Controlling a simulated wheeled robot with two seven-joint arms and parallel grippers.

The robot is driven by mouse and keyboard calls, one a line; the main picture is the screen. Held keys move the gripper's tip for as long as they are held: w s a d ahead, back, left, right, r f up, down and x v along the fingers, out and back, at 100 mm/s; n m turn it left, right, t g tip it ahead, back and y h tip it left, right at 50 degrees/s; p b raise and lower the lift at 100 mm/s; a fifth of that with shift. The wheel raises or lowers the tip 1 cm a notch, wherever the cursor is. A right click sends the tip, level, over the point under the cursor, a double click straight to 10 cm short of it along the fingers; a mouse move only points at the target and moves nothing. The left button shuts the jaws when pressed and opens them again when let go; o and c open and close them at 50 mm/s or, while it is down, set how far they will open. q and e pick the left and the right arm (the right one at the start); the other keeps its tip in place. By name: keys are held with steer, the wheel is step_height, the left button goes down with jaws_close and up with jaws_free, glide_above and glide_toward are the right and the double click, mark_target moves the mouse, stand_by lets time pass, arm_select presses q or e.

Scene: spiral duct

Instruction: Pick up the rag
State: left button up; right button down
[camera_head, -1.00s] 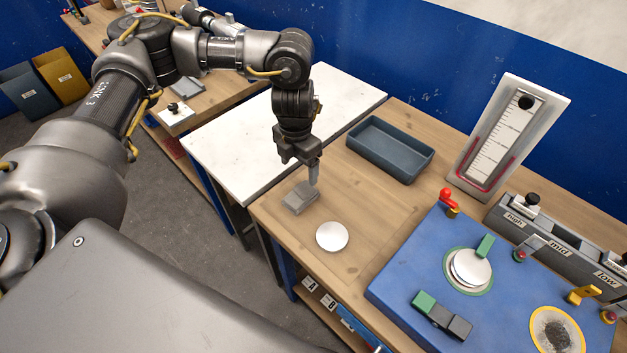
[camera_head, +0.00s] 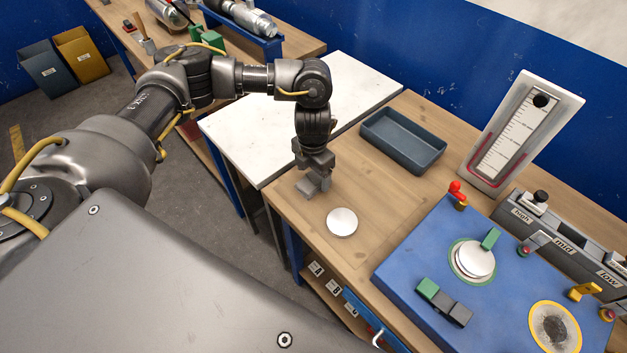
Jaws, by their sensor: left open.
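The rag (camera_head: 308,187) is a small grey folded cloth near the left corner of the wooden workbench. It is partly hidden by my left gripper (camera_head: 318,184). My left gripper points down at the rag with its jaws open. The fingers are right at the rag, and I cannot tell whether they touch it. My right gripper is not in view.
A white round disc (camera_head: 342,222) lies just in front of the rag. A dark blue-grey tray (camera_head: 404,140) stands behind to the right. A blue panel (camera_head: 415,260) with knobs and a gauge board (camera_head: 513,135) are further right. A white table (camera_head: 250,140) adjoins at left.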

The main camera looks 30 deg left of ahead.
mark_target(313, 182)
arm_select(q)
step_height(313, 182, down, 2)
steer(key=shift+f, duration=0.4)
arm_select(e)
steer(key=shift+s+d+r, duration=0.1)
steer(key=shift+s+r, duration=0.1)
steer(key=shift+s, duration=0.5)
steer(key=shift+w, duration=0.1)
arm_select(q)
steer(key=c, duration=1.1)
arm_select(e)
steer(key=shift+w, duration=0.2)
